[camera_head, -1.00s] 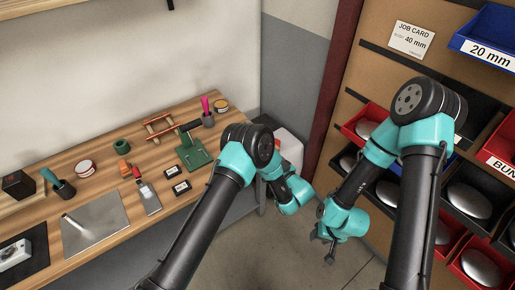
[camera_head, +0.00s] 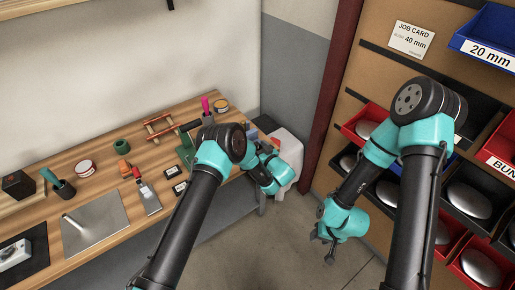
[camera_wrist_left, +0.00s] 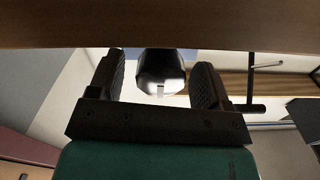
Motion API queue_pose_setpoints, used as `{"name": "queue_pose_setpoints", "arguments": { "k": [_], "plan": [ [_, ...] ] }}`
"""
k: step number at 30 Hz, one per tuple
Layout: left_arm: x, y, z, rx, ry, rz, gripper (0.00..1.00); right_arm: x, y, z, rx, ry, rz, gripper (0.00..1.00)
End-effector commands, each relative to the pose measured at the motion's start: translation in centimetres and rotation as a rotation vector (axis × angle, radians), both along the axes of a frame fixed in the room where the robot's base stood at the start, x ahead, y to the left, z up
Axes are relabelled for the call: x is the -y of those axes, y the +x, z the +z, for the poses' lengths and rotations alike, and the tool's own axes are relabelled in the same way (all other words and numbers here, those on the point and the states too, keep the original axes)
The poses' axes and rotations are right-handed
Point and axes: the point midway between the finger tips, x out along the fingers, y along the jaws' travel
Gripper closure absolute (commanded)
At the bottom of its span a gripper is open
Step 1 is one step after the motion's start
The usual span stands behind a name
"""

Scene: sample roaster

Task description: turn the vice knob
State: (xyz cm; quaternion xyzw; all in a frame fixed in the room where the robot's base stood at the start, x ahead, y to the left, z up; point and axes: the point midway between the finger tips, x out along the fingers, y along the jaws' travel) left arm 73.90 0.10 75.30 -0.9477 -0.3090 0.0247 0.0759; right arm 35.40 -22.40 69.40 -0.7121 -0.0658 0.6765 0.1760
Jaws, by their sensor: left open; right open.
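A green vice (camera_head: 185,152) stands on the right part of the wooden bench. My left arm covers much of it, and I cannot make out its knob in the head view. My left gripper (camera_wrist_left: 156,76) is open in the left wrist view. A dark rounded thing with a bright patch (camera_wrist_left: 161,72) shows between its fingers; I cannot tell what it is or how near. In the head view my left wrist is beside the bench's right end. My right gripper (camera_head: 328,247) is open and empty, low over the floor, well away from the vice.
Bins (camera_head: 365,122) line the right wall. The floor (camera_head: 300,240) between is clear.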

Motion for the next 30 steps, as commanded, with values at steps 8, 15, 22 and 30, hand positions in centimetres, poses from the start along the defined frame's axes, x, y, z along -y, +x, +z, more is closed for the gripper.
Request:
{"name": "queue_pose_setpoints", "arguments": {
  "k": [8,15,22,30],
  "plan": [
    [0.02,-0.03,-0.01,0.0,0.0,0.0,0.49,0.0,0.0,0.0,0.0,0.0,0.0,0.57],
    [0.01,-0.04,-0.01,0.0,0.0,0.0,0.72,0.0,0.0,0.0,0.0,0.0,0.0,0.57],
    [0.02,-0.03,-0.01,-0.003,0.004,0.0,0.77,0.0,0.0,0.0,0.0,0.0,0.0,0.57],
    [0.04,-0.04,-0.01,-0.041,0.056,0.0,0.77,0.0,0.0,0.0,0.0,0.0,0.0,0.57]
  ]
}}
